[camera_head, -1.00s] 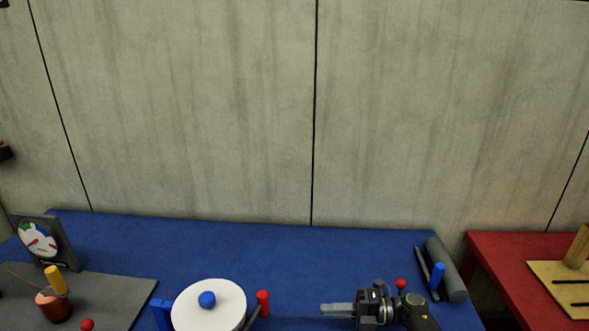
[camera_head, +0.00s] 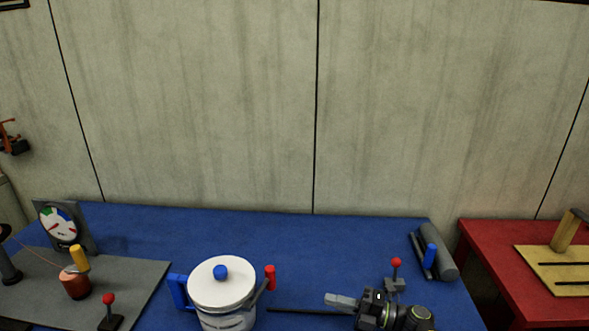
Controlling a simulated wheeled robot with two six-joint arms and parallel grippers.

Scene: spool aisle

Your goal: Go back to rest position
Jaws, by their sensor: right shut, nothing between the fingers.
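My right gripper (camera_head: 342,301) comes in from the lower right over the blue table (camera_head: 330,240). Its fingers point left, shut and empty, apart from the white pot. My left gripper is not in view. The white pot (camera_head: 228,318) stands upright at the lower middle. It has a white lid (camera_head: 222,285) with a blue knob, a blue handle (camera_head: 178,291) on the left and a red handle (camera_head: 270,277) on the right.
A grey board (camera_head: 140,278) at left holds a dial (camera_head: 62,227), a copper spool (camera_head: 75,285) and a red-knobbed lever (camera_head: 109,307). A grey roll (camera_head: 438,251) lies at right. A red table (camera_head: 490,258) stands beyond. The blue table's middle back is clear.

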